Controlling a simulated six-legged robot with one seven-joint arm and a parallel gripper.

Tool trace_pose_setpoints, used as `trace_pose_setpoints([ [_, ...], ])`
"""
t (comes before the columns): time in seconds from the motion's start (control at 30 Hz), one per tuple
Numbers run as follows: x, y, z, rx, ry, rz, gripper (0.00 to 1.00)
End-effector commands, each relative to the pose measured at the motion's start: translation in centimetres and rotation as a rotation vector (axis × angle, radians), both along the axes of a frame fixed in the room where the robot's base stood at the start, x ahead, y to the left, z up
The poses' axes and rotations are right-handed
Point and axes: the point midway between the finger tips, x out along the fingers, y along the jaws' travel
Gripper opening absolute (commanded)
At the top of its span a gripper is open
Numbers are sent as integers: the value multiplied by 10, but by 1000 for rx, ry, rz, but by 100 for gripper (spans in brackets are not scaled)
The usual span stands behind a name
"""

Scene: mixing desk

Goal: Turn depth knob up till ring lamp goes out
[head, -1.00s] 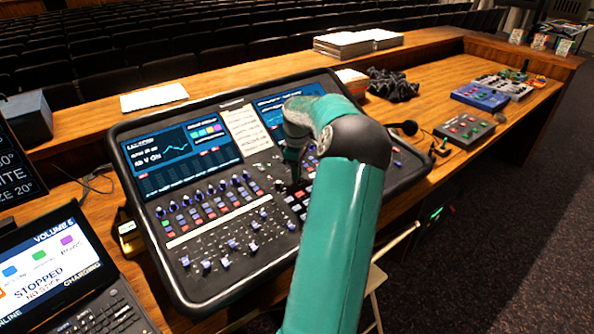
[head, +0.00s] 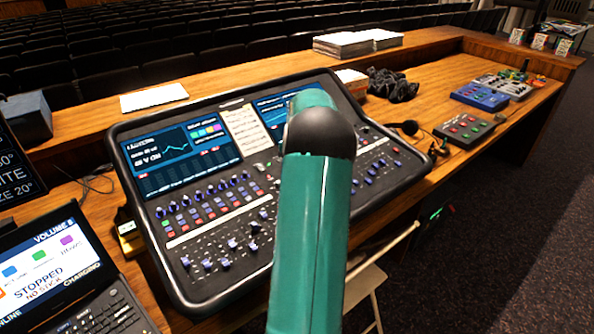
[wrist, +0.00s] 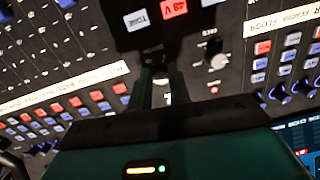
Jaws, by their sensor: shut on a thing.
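The mixing desk (head: 180,262), a dark panel with knobs, buttons and two screens, fills the middle of the head view. My gripper is hidden behind my teal arm there. In the wrist view my gripper (wrist: 162,84) has its two dark fingers down at the panel, shut on a small knob (wrist: 160,80) that they mostly hide. A pale round knob (wrist: 218,61) stands free just to the right of the fingers. The labels by both knobs are too small to read. I cannot make out a ring lamp or whether it is lit.
Red and white buttons (wrist: 174,9) lie just beyond the fingers. Rows of knobs and buttons flank them on both sides. In the head view a laptop (head: 45,265) stands at left and a small red-buttoned box (head: 465,128) at right, with papers (head: 153,97) behind the desk.

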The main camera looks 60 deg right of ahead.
Motion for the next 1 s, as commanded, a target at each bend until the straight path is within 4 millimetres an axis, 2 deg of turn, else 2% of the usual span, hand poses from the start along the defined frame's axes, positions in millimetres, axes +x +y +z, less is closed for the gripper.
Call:
trace_pose_setpoints([
  [0.3,0,1,1,22,-12,-250,0],
  [0.5,1,1,1,33,-17,-349,0],
  [1.0,1,1,1,39,-21,-408,0],
])
